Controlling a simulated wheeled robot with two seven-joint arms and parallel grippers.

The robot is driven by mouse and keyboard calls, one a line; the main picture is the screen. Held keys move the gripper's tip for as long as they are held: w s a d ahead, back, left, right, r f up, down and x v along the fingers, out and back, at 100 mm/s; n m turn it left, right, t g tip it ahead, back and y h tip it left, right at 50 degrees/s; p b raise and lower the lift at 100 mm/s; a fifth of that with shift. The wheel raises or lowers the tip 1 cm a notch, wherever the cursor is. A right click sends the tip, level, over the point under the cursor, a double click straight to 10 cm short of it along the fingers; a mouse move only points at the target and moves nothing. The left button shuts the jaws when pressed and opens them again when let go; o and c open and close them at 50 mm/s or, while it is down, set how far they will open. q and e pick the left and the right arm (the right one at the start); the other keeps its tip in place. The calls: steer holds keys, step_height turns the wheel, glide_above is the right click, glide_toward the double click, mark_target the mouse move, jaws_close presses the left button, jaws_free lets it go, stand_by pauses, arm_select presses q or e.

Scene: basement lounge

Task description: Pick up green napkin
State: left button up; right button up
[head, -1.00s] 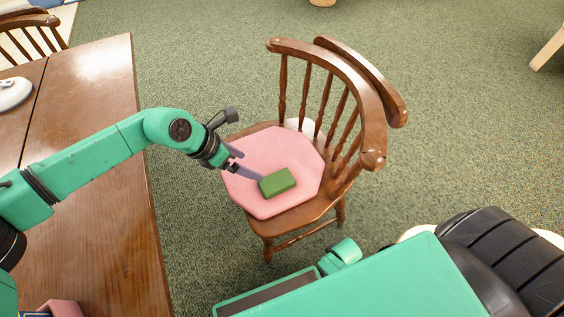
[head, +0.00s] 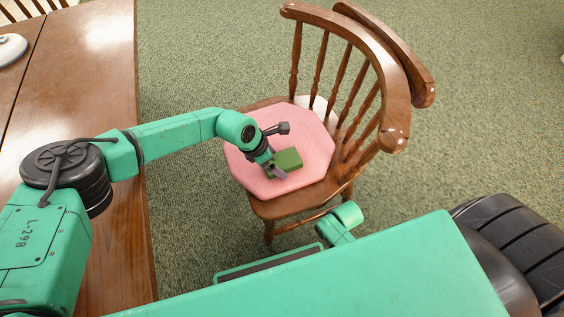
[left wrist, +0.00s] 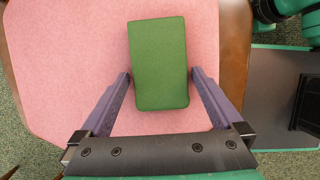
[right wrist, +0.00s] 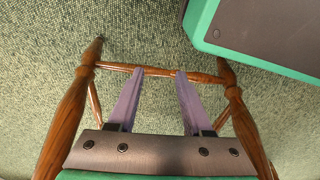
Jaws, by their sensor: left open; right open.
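The green napkin (head: 287,160) is a folded, block-like green rectangle lying on the pink seat cushion (head: 252,168) of a wooden chair. My left gripper (head: 278,172) is right at the napkin in the head view. In the left wrist view my left gripper (left wrist: 159,82) is open, with one finger on each side of the near end of the napkin (left wrist: 159,60). I cannot tell whether the fingers touch it. My right gripper (right wrist: 153,72) is open and empty in the right wrist view, with chair legs and carpet beyond it.
The wooden chair (head: 375,45) has its spindled back to the right of the cushion. A wooden table (head: 100,70) stands at the left, with a white object (head: 11,48) on it. Green carpet (head: 490,110) lies open behind and to the right.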

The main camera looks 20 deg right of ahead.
arm_select(q)
steer(key=shift+r, duration=0.1)
steer(key=c, duration=1.1)
steer(key=shift+r, duration=0.1)
